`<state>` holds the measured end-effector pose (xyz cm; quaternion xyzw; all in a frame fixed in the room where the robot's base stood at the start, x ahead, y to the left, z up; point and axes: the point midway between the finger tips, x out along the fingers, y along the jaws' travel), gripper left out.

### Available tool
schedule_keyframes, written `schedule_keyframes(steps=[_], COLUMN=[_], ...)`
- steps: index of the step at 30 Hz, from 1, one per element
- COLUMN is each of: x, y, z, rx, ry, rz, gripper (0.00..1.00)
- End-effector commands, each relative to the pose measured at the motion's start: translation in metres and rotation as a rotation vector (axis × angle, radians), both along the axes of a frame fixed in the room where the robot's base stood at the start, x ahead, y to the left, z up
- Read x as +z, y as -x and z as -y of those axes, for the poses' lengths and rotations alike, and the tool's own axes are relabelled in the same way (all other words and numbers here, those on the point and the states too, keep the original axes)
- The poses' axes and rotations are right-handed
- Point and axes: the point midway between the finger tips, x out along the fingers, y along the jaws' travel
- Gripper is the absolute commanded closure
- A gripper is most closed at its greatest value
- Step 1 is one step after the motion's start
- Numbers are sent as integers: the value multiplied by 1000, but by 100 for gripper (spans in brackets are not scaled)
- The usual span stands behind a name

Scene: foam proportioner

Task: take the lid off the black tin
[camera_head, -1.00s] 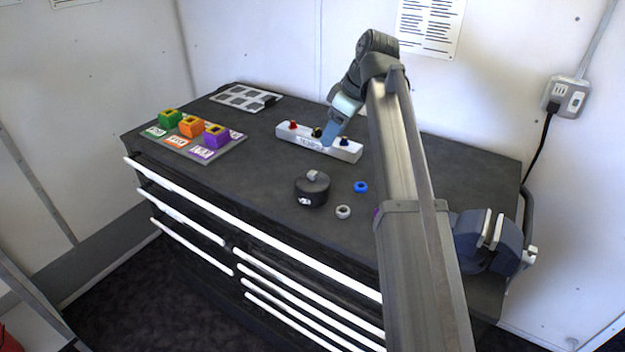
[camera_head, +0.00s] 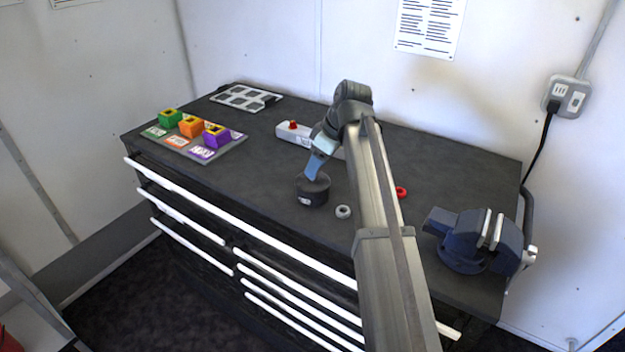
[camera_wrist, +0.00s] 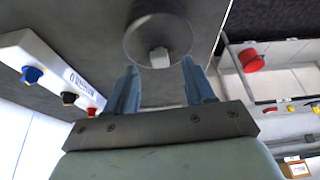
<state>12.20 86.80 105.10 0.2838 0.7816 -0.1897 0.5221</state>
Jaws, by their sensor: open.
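The black tin (camera_head: 312,194) stands on the dark bench top near its front edge, with its lid on. The gripper is open and empty; the exact gap to the knob is hard to tell.
A white box (camera_head: 288,133) with coloured knobs lies behind the gripper. A grey ring (camera_head: 343,212) is just right of the tin and a red ring (camera_head: 401,192) farther right. A blue vise (camera_head: 474,240) is at the right. Coloured blocks (camera_head: 191,126) sit on a board at left.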

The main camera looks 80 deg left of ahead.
Motion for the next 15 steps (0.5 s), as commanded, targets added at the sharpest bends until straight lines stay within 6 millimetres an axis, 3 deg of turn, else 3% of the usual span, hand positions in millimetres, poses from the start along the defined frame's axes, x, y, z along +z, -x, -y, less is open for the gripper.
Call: schedule_keyframes(steps=[6,13,15], x=[-23,-25,-25], y=[8,8,8], z=[-5,-6,-6], rx=[0,0,0], ry=[1,0,0], rz=[0,0,0], gripper=[47,47,53])
